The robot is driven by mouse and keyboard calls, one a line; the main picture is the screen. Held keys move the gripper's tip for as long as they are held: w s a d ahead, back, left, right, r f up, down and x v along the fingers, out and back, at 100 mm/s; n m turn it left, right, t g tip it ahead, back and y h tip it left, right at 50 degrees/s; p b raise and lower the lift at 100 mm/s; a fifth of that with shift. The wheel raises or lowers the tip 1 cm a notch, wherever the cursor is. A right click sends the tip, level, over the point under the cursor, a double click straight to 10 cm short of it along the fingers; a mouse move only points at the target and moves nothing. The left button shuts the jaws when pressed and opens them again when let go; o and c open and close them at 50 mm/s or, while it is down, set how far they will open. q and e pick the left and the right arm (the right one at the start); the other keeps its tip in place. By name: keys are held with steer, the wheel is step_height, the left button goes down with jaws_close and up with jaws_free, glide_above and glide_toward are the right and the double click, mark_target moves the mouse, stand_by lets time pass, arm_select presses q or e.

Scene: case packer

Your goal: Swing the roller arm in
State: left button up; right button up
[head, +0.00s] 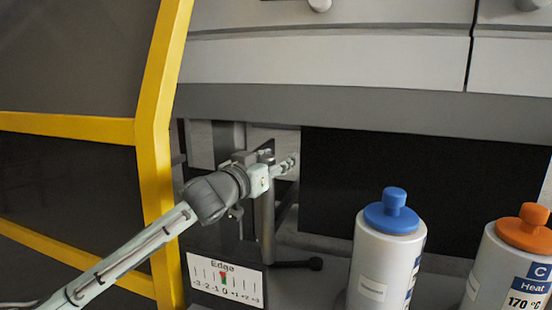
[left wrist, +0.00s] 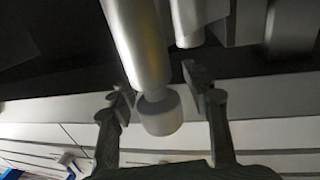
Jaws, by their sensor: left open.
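My left gripper (head: 287,165) reaches in from the left and is open at the upper end of an upright grey metal cylinder (head: 267,222), which looks like part of the roller arm. Gaps show beside the cap; I cannot tell whether either finger touches the cylinder. My wrist hides part of the mechanism in the head view. My right gripper is out of view.
A yellow frame (head: 155,160) stands left of the mechanism. An "Edge" scale card (head: 225,280) and a black-knobbed lever (head: 300,264) sit below. A blue-capped bottle (head: 385,260) and an orange-capped bottle (head: 508,268) stand at right. A grey machine edge (head: 380,110) runs above.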

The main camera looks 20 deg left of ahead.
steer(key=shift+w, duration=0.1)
arm_select(q)
steer(key=shift+c, duration=0.7)
jaws_close()
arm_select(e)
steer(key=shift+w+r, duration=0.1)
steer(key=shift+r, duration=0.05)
